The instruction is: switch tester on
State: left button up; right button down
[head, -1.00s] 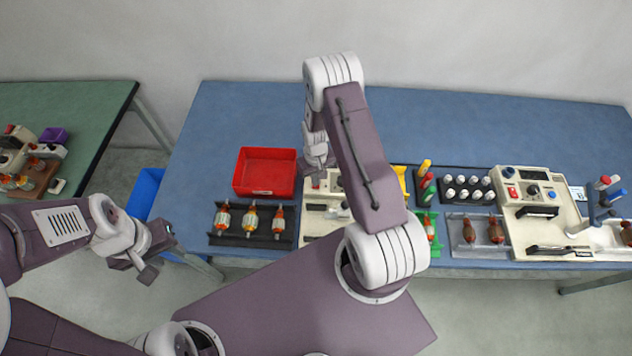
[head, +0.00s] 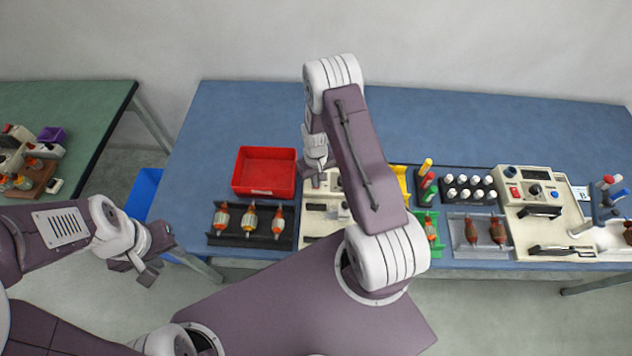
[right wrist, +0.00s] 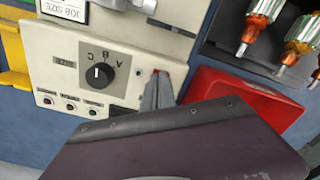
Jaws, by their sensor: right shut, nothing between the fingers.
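The tester is a beige panel (head: 311,215) at the front middle of the blue table, partly hidden behind my right arm. In the right wrist view the tester panel (right wrist: 60,48) shows a black rotary knob (right wrist: 99,75) with lettered positions and a row of small lamps (right wrist: 70,104). My right gripper (right wrist: 157,80) is shut and empty, its fingertips at a small red part near the panel's edge; I cannot tell whether they touch it. In the head view the right gripper (head: 316,181) is over the tester's back part. My left gripper (head: 136,270) is open and empty, away from the table.
A red bin (head: 265,171) and a black tray (head: 226,241) with armatures lie left of the tester. A yellow holder (head: 401,176), a grey tray (head: 458,232) and another beige machine (head: 514,222) stand to its right. The table's back strip is clear.

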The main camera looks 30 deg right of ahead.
notch_tip(320, 180, up, 7)
jog(key=p, duration=0.5)
dwell(0.3)
